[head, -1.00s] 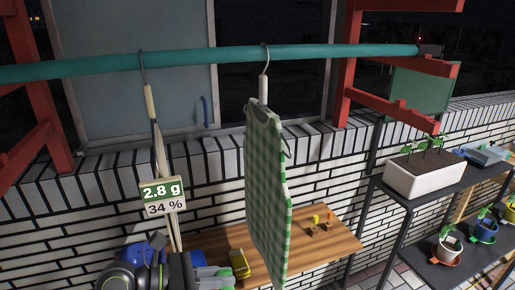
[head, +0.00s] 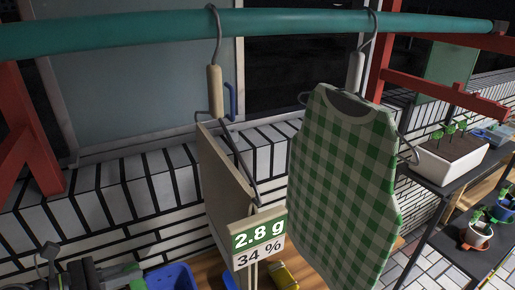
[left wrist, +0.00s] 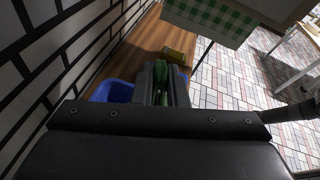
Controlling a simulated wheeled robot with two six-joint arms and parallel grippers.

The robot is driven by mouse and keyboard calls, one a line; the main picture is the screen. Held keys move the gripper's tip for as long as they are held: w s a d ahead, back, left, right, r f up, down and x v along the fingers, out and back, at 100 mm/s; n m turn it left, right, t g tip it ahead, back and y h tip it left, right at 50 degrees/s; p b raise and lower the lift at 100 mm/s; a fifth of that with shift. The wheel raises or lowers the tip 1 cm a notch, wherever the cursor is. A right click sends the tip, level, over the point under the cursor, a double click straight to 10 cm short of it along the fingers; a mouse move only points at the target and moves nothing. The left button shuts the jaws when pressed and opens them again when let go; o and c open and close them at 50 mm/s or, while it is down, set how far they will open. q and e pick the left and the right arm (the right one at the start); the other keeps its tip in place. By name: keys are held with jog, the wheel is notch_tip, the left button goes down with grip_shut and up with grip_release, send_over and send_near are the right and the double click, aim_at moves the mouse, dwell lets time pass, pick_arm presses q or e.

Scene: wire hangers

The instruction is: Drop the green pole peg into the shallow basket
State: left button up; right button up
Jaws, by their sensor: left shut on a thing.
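My left gripper (left wrist: 161,84) is shut on the green peg (left wrist: 161,70), which shows as green between the two dark fingers in the left wrist view. In the head view the gripper (head: 122,275) is at the lower left edge, with a bit of green at its tip. A blue basket (left wrist: 112,92) lies just left of the fingers in the left wrist view. In the head view the blue basket (head: 172,277) is just right of the gripper, cut by the bottom edge. Its inside is mostly hidden. My right gripper is not in view.
A teal rail (head: 150,28) crosses the top. A cream item (head: 222,170) and a green checked apron (head: 342,175) hang from it. A label reading 2.8 g, 34 % (head: 258,242) hides part of the table. A yellow object (head: 284,277) lies on the wooden table (head: 208,268).

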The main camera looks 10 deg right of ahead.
pick_arm(q)
jog(key=w+d+f+m+g+b, duration=0.1)
jog(key=w+f+b, duration=0.1)
jog(key=f, duration=0.2)
jog(key=w+d+f+m+g+h+b, duration=0.1)
jog(key=w+d+f+g+b, duration=0.1)
jog(key=f, duration=0.2)
jog(key=shift+f+m+b, duration=0.2)
jog(key=shift+m+b, duration=0.15)
jog(key=shift+m, duration=0.05)
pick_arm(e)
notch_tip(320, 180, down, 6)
pick_arm(q)
jog(key=o, duration=0.8)
jog(key=shift+c, duration=0.2)
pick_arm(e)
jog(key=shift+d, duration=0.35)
pick_arm(q)
jog(key=shift+a, duration=0.15)
